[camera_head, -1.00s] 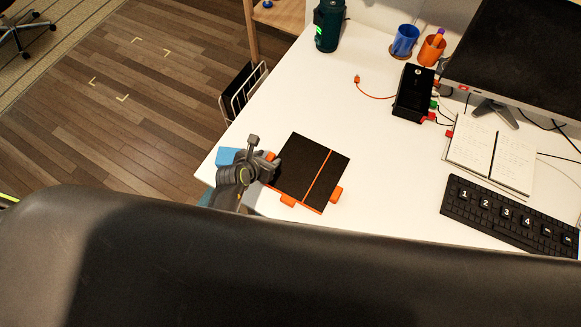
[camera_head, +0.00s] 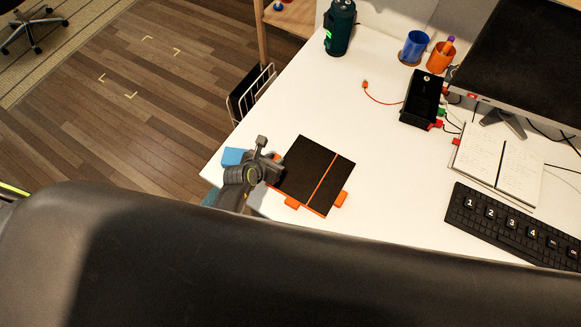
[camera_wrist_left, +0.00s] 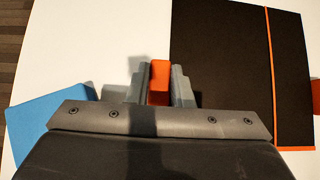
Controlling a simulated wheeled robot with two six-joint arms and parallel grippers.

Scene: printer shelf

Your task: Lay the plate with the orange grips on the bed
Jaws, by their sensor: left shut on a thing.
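The plate (camera_head: 308,166) is a flat black square with an orange stripe and orange grips along its edges. It lies on, or just above, the white desk near its front left edge; I cannot tell which. My left gripper (camera_head: 272,167) is at its left side. In the left wrist view, the fingers (camera_wrist_left: 161,86) are shut around an orange grip (camera_wrist_left: 160,70) beside the black plate (camera_wrist_left: 222,70). Two more orange grips (camera_head: 341,199) show on the plate's near side. No bed shows in these views. My right gripper is not in view.
A blue block (camera_head: 232,157) lies left of the gripper on the desk (camera_head: 400,190). A keyboard (camera_head: 515,224), notebook (camera_head: 500,160), black box (camera_head: 421,98), cups (camera_head: 413,47) and bottle (camera_head: 340,28) stand farther right and back. The desk between plate and keyboard is clear.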

